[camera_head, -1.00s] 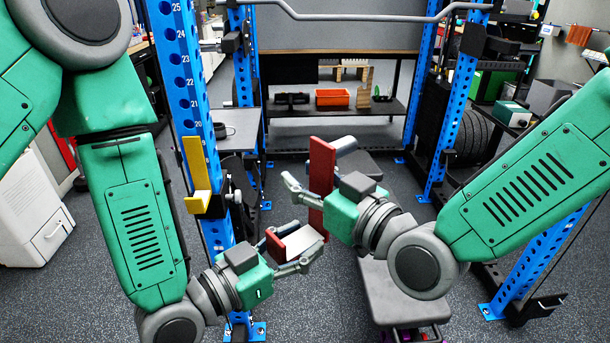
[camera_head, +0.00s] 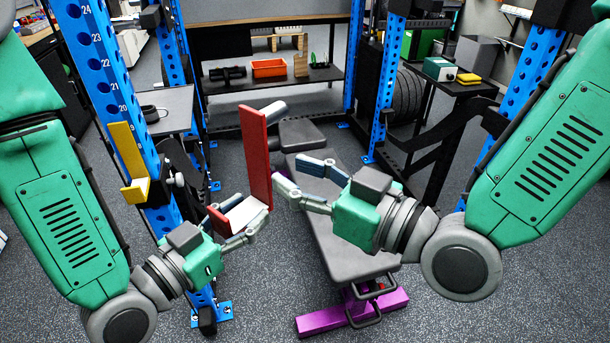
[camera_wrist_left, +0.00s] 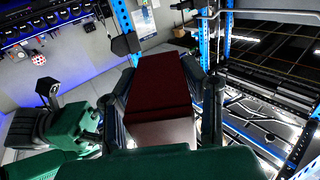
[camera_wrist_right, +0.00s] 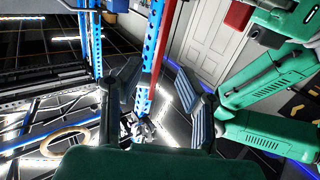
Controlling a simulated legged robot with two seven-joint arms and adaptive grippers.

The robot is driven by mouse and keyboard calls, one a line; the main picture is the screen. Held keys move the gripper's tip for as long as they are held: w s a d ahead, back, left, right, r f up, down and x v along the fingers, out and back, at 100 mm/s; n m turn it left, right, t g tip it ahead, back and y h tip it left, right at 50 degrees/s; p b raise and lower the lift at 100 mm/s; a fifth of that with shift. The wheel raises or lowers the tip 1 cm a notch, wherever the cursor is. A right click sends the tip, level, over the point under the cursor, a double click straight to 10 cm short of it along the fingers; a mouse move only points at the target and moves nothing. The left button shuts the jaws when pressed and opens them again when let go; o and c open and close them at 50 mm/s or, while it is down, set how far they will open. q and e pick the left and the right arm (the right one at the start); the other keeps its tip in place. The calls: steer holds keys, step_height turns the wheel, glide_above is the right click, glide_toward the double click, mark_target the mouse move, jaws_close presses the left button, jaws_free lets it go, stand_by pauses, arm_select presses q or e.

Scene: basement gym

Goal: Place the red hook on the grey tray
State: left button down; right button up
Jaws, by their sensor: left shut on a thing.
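The red hook (camera_head: 257,155) is a tall red plate with a shorter lip and a pale inner face at its lower end. My left gripper (camera_head: 232,220), the lower one, is shut on that lower end and holds the hook upright in the air. In the left wrist view the hook (camera_wrist_left: 160,85) fills the space between the fingers. My right gripper (camera_head: 299,178) is open and empty, just right of the hook and apart from it. A grey flat top (camera_head: 172,99) stands behind the left blue post; I cannot tell if it is the grey tray.
A yellow hook (camera_head: 130,160) hangs on the left blue rack post (camera_head: 102,70). A grey padded bench (camera_head: 340,240) with a purple foot stands in the middle. A back shelf holds an orange bin (camera_head: 269,67). A side table at right carries a yellow item (camera_head: 468,78).

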arm_select(q)
steer(key=shift+d+r, duration=0.1)
steer(key=shift+w+d+f, duration=0.15)
steer(key=shift+w+f, duration=0.05)
arm_select(e)
steer(key=d+f+m+t+h, duration=0.4)
steer(key=f+m+h, duration=0.1)
arm_select(q)
steer(key=w+d+f+m+g+h, duration=0.4)
steer(key=f+g, duration=0.1)
steer(key=shift+d+m+g, duration=0.3)
arm_select(e)
steer(key=x, duration=1.1)
steer(key=shift+w, duration=0.3)
